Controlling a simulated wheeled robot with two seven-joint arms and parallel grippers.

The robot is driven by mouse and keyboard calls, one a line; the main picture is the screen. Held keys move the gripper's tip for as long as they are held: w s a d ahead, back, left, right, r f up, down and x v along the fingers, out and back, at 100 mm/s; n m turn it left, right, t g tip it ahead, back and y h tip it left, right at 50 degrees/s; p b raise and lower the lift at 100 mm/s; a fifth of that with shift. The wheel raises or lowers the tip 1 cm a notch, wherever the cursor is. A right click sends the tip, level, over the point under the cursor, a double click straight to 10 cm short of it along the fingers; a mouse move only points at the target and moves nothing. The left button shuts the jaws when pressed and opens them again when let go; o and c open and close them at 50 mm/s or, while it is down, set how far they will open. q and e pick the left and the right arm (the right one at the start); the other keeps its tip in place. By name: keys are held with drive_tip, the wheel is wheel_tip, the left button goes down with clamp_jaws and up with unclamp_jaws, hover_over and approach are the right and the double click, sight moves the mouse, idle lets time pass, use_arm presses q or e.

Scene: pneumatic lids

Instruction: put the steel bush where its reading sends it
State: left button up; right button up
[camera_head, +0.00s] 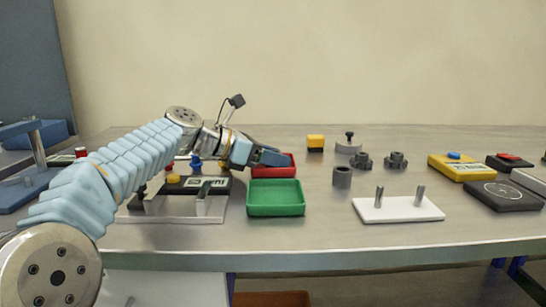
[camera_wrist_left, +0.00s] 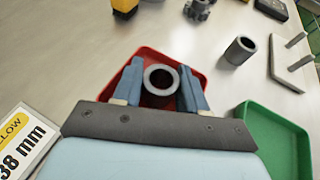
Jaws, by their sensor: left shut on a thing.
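My left gripper (camera_head: 277,158) is over the red tray (camera_head: 287,171) at mid table. In the left wrist view, the gripper (camera_wrist_left: 160,88) is shut on a grey hollow steel bush (camera_wrist_left: 161,79), seen from its open end, with the red tray (camera_wrist_left: 146,55) behind it. I cannot tell whether the bush touches the tray floor. In the head view the gripper hides the bush. A green tray (camera_head: 276,197) stands in front of the red one, empty.
Another grey hollow cylinder (camera_head: 342,177) stands on the table right of the trays. A sign (camera_wrist_left: 22,145) shows "LLOW" and "38 mm", partly cut off.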

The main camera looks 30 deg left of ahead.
use_arm(q)
drive_tip(key=o, duration=0.9)
drive_tip(key=shift+c, duration=0.2)
drive_tip(key=shift+r, duration=0.1)
drive_tip(key=p+v, duration=0.1)
drive_tip(key=v, duration=1.1)
